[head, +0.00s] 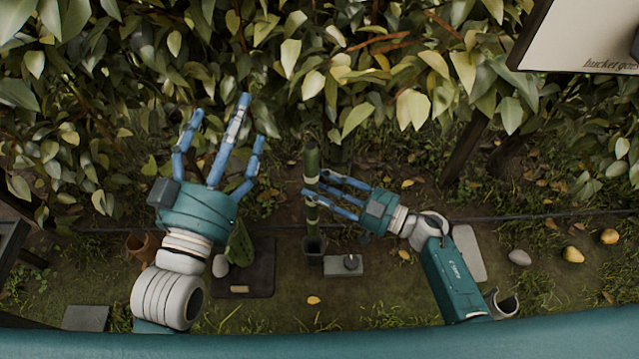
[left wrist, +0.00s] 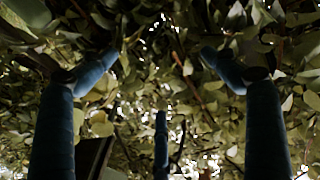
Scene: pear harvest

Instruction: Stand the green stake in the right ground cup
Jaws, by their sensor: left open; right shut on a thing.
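The green stake (head: 312,160) stands about upright in the middle of the head view. My right gripper (head: 320,190) is shut on it, with blue fingers around its middle. A dark square ground cup (head: 314,246) lies directly below the stake. The stake's lower end reaches the cup's mouth; I cannot tell whether it is inside or just above. My left gripper (head: 227,140) is open and empty, raised before the hedge left of the stake.
A grey block with a dark knob (head: 343,265) sits right of the cup. A dark mat (head: 262,268) lies to the left, and a brown pot (head: 141,246) farther left. Stones and yellow pears (head: 573,254) lie at right. The leafy hedge (head: 400,60) fills the back.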

